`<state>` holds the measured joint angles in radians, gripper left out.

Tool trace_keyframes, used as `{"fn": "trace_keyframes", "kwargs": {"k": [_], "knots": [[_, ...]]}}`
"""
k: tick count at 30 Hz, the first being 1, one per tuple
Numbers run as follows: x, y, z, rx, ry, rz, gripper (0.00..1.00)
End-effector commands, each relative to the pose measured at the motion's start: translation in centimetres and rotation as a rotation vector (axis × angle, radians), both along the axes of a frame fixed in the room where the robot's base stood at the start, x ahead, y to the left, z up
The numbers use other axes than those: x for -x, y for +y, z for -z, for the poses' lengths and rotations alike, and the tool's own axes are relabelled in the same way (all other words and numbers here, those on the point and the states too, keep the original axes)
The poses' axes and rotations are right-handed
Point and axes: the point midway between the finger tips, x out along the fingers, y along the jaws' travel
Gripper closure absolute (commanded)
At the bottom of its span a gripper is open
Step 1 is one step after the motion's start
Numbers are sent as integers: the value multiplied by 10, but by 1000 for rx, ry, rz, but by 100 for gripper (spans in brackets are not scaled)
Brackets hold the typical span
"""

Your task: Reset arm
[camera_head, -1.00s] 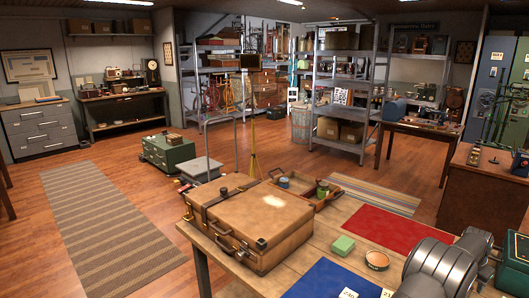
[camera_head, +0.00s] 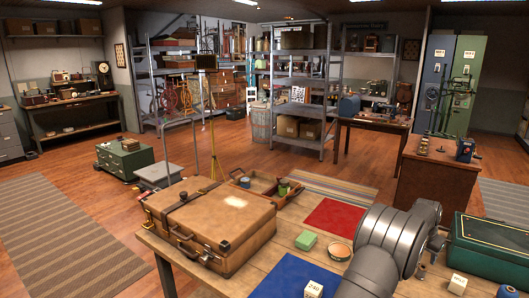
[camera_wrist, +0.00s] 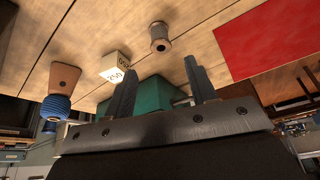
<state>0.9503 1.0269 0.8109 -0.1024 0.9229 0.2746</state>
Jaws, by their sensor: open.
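My gripper (camera_wrist: 160,72) shows in the wrist view with its two dark fingers spread apart and nothing between them. Beyond the fingers lie a white number cube (camera_wrist: 114,67) and a small brown spool (camera_wrist: 160,38) on the wooden table. A green box (camera_wrist: 150,92) shows partly behind the fingers; I cannot tell whether they touch. In the head view my grey arm (camera_head: 392,243) reaches over the right part of the table (camera_head: 262,258), and its gripper end is hidden.
The wooden floor (camera_head: 70,160) beyond is partly open.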

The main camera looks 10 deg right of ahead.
Motion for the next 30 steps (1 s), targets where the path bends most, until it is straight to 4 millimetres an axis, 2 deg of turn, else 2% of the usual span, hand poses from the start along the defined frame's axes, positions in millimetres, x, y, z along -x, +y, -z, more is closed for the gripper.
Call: {"fn": "trace_keyframes", "kwargs": {"k": [1,17,18,24,30], "knots": [[-1,-3,12,-2,2,0,48],[-15,-35,94,0,0,0,48],[-16,-37,93,3,-2,0,48],[-15,-36,48,4,-3,1,48],[22,-39,29,1,-2,3,48]]}}
